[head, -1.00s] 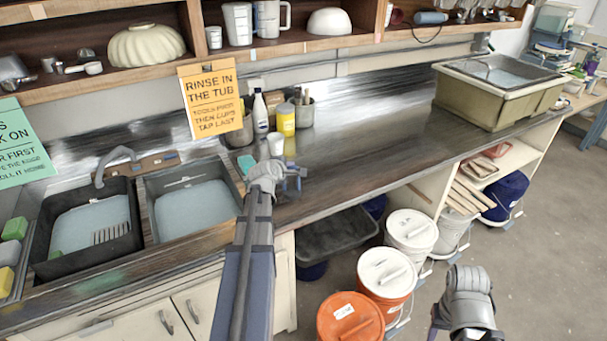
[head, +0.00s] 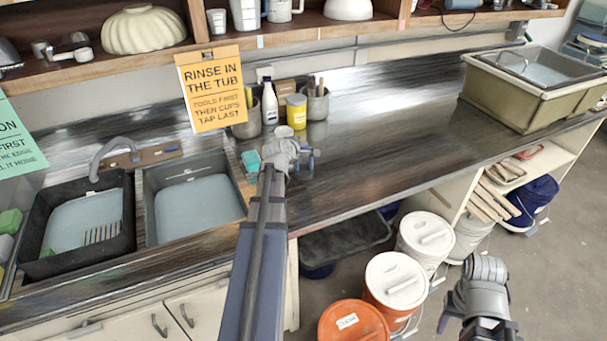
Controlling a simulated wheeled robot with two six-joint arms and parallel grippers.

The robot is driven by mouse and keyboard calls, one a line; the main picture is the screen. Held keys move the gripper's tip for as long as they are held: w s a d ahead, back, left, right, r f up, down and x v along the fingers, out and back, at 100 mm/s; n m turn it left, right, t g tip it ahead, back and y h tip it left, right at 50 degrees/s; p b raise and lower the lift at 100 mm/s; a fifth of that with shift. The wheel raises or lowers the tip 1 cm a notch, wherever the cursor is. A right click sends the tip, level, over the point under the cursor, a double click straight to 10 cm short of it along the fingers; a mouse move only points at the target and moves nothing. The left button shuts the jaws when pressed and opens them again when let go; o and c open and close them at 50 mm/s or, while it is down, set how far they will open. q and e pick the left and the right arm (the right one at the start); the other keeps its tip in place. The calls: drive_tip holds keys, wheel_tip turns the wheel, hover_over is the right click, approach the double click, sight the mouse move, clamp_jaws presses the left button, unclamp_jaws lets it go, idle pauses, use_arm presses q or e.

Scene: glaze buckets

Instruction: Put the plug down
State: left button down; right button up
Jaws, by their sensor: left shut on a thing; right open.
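My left gripper (head: 308,158) is over the dark counter (head: 390,130), to the right of the two sinks and in front of the yellow-labelled jar. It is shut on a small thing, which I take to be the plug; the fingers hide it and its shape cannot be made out. I cannot tell whether it touches the counter. My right gripper (head: 476,328) is low at the bottom right, in front of the counter and above the floor. It is open and empty.
A black sink (head: 127,215) and a grey sink (head: 151,210) hold water at left. A teal sponge (head: 251,161), white bottle (head: 270,105), yellow jar (head: 296,113) and tool pot (head: 318,104) stand near my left gripper. The counter to the right is clear up to the olive tub (head: 500,98).

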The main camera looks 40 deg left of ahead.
sight(303, 170)
use_arm(q)
wheel_tip(303, 170, down, 3)
drive_tip(key=shift+f+b, duration=0.15)
drive_tip(key=shift+b, duration=0.95)
use_arm(e)
wheel_tip(303, 170, down, 3)
drive_tip(key=shift+f, duration=0.2)
use_arm(q)
drive_tip(key=shift+f, duration=0.1)
wheel_tip(303, 170, down, 4)
drive_tip(key=b, duration=0.3)
drive_tip(key=shift+r+b, duration=0.2)
drive_tip(key=shift+b, duration=0.15)
use_arm(e)
wheel_tip(303, 170, down, 4)
drive_tip(key=shift+r, duration=0.15)
use_arm(q)
drive_tip(key=shift+f, duration=0.1)
drive_tip(key=c, duration=0.9)
unclamp_jaws()
drive_tip(key=shift+o, duration=0.2)
